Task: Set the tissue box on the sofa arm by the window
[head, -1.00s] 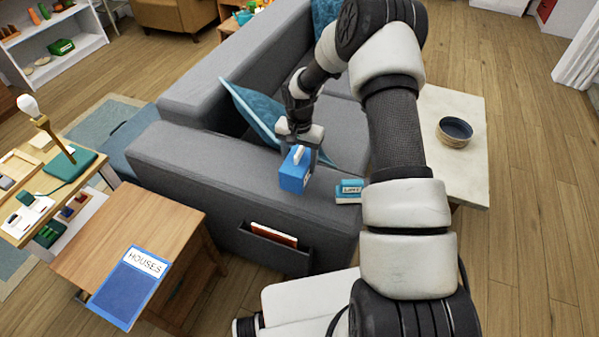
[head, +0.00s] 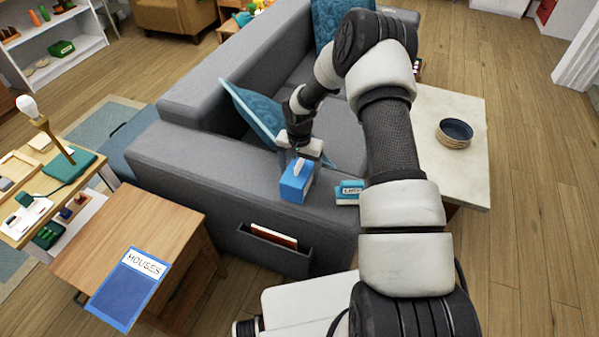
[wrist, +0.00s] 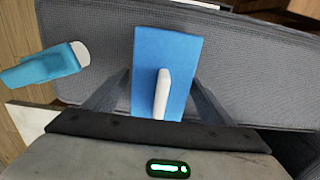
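The tissue box (head: 295,184) is blue, with a white tissue standing out of its top. It is upright at the near sofa arm (head: 205,172), low over the grey top or resting on it; I cannot tell if there is a small gap. My gripper (head: 303,160) is above the box, pointing down. In the wrist view the box (wrist: 178,55) lies between my two fingers (wrist: 161,90), which appear to press its sides. The box's underside is hidden.
A small teal labelled item (head: 348,192) lies on the sofa arm right of the box. A blue pillow (head: 255,112) leans behind. A pocket (head: 273,250) hangs on the arm's side. A wooden side table (head: 150,235) stands left. The arm's left stretch is clear.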

